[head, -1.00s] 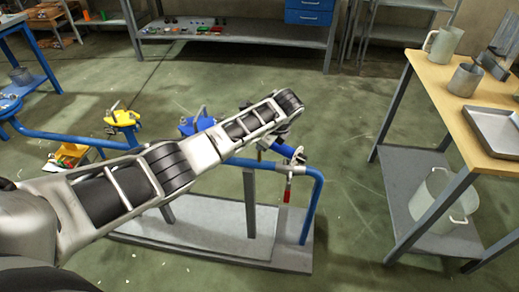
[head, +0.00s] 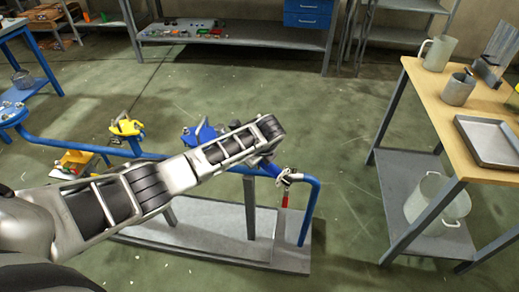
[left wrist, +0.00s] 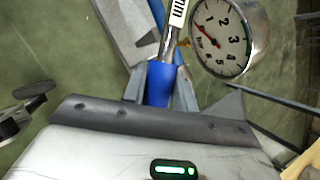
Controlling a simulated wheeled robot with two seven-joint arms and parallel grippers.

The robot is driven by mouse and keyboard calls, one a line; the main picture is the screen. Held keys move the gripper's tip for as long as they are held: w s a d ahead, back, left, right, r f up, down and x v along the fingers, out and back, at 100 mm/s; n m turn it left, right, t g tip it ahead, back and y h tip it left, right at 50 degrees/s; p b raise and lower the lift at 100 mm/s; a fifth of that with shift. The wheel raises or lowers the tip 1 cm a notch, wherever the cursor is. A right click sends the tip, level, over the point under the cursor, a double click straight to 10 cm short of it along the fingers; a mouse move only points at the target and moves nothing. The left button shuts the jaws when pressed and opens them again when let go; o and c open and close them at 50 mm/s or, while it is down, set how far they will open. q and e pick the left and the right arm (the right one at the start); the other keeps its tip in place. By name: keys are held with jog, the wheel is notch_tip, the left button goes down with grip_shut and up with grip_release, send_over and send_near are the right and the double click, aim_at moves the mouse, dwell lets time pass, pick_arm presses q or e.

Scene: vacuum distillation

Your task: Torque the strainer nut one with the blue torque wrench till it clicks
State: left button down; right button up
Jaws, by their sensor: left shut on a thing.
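The torque wrench shows in the left wrist view by its blue grip (left wrist: 160,84), with a metal shaft and a white "Nm" label running up beyond the top edge. My left gripper (left wrist: 159,95) is shut around this blue grip, one finger on each side. The wrench's head is out of that view, so I cannot tell whether it sits on a nut. In the head view my left arm reaches over the blue pipe rig (head: 310,205) and largely hides the gripper. I cannot make out strainer nut one. My right gripper is in neither current view.
A pressure gauge (left wrist: 222,38) is close beside the wrench. A yellow fitting (head: 126,126), a blue fitting (head: 200,133) and a red-handled valve (head: 285,199) are on the rig. A wooden-topped table (head: 440,98) stands right, with open floor between.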

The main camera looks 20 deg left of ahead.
pick_arm(q)
jog(key=shift+r, duration=0.1)
jog(key=shift+s+a+m, duration=0.3)
jog(key=shift+s, duration=0.15)
jog(key=shift+s+a+m+t+h, duration=0.3)
jog(key=shift+s+a+m+h, duration=0.15)
jog(key=shift+s+m, duration=0.35)
jog(key=shift+s, duration=0.1)
jog(key=shift+s+a+m+h, duration=0.45)
jog(key=shift+s+a+m, duration=0.6)
jog(key=shift+s, duration=0.15)
